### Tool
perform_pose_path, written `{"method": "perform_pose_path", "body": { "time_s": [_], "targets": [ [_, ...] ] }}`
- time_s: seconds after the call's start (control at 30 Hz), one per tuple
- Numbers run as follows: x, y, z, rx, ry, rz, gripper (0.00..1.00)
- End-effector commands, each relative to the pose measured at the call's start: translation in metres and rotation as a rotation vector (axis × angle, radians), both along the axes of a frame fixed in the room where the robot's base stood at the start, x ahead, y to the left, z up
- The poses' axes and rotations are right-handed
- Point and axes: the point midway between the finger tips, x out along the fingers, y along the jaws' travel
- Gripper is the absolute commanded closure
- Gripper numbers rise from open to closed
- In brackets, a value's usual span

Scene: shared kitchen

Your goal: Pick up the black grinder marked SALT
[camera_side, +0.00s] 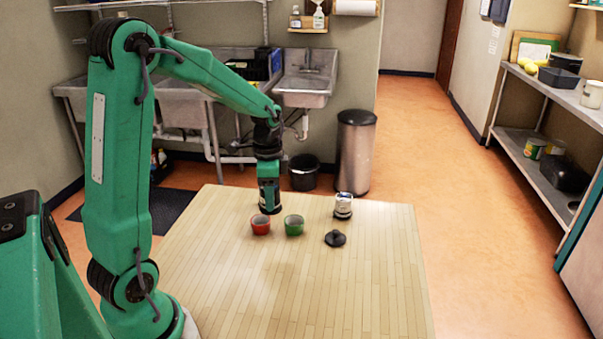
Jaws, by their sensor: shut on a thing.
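My gripper (268,197) points down near the far edge of the wooden table and is shut on a dark object. Only the black lower part of the black grinder (270,210) shows between and below the fingers, low over the tabletop. Its SALT marking cannot be read here, and I cannot tell whether its base touches the table. The fingers hide most of it.
On the table (300,300), a red cup (260,225) stands just in front of my gripper. A green cup (294,226), a white-and-black jar (343,205) and a black knobbed lid (335,239) are to the right. The table's front is clear.

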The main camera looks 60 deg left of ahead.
Motion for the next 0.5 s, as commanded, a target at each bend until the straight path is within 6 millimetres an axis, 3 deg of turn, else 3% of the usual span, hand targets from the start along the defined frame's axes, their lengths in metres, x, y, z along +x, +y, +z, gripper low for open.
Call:
{"method": "perform_pose_path", "body": {
  "time_s": [0.2,0.5],
  "targets": [
    [0.0,-0.033,0.02,0.002,-0.003,-0.003,0.92],
    [0.0,-0.052,0.032,0.003,-0.002,0.001,0.92]
  ]
}}
